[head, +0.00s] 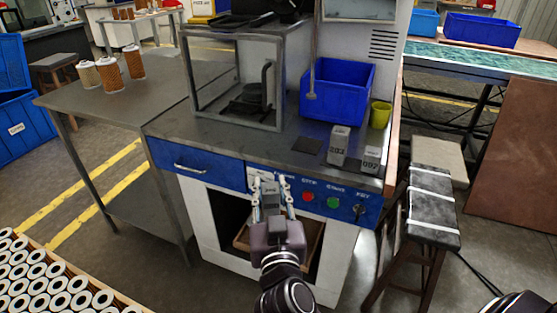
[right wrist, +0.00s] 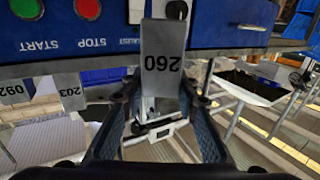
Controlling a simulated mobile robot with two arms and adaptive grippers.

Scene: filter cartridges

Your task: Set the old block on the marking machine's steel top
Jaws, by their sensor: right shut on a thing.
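My right gripper (head: 270,188) is in front of the marking machine's blue front panel (head: 290,187), left of its buttons. In the right wrist view its fingers (right wrist: 160,110) are shut on a grey block marked 260 (right wrist: 162,45). In the head view the held block is hard to make out among the fingers. The machine's steel top (head: 240,138) is behind and above the gripper. My left gripper is not in view.
A dark square pad (head: 307,145) lies left of block 203. A blue bin (head: 337,92) and a yellow cup (head: 381,114) stand behind the blocks. The machine's metal frame (head: 192,95) stands at the back. The front left of the top is bare.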

